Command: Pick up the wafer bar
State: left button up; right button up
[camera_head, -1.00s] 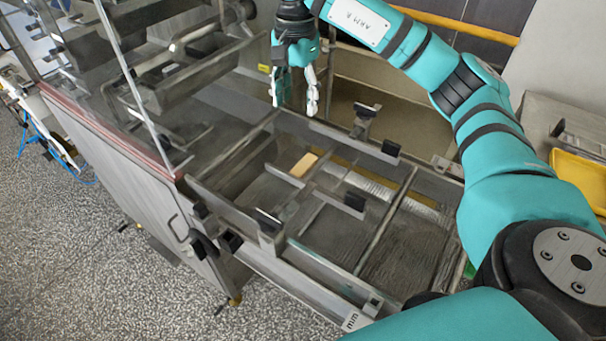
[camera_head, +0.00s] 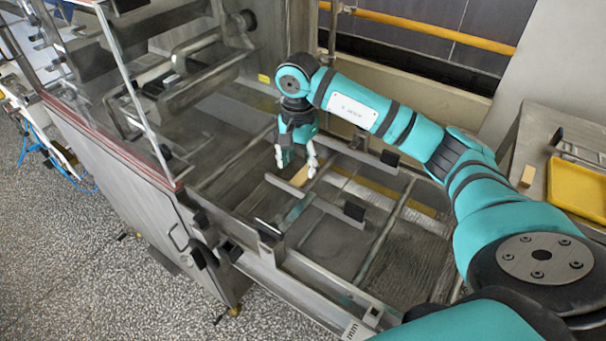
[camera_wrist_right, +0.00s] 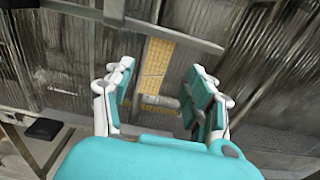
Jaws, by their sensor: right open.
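The wafer bar (camera_head: 299,178) is a small tan block lying on the machine's bed, partly hidden behind my right gripper (camera_head: 296,164) in the head view. That gripper is open and empty, pointing down, with its fingers just above and around the bar's far end. In the right wrist view, the waffle-patterned bar (camera_wrist_right: 157,58) shows ahead, between the two spread fingers of the gripper (camera_wrist_right: 161,82). A second yellowish patch lies nearer; I cannot tell whether it is part of the bar. My left gripper is not in view.
Metal rails and black-capped brackets (camera_head: 354,211) stand around the bar on the enrober. A clear upright panel (camera_head: 133,90) and rollers are at the left. At the right, a yellow tray (camera_head: 580,187) and a small tan block (camera_head: 527,176) sit on a side table.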

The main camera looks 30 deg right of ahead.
aim_at(302, 176)
jog(key=f, duration=0.1)
jog(key=f+p, duration=0.1)
jog(key=f, duration=0.2)
jog(key=shift+s+d, duration=0.15)
jog(key=shift+d, duration=0.2)
jog(key=c, duration=0.9)
jog(key=shift+c, duration=0.2)
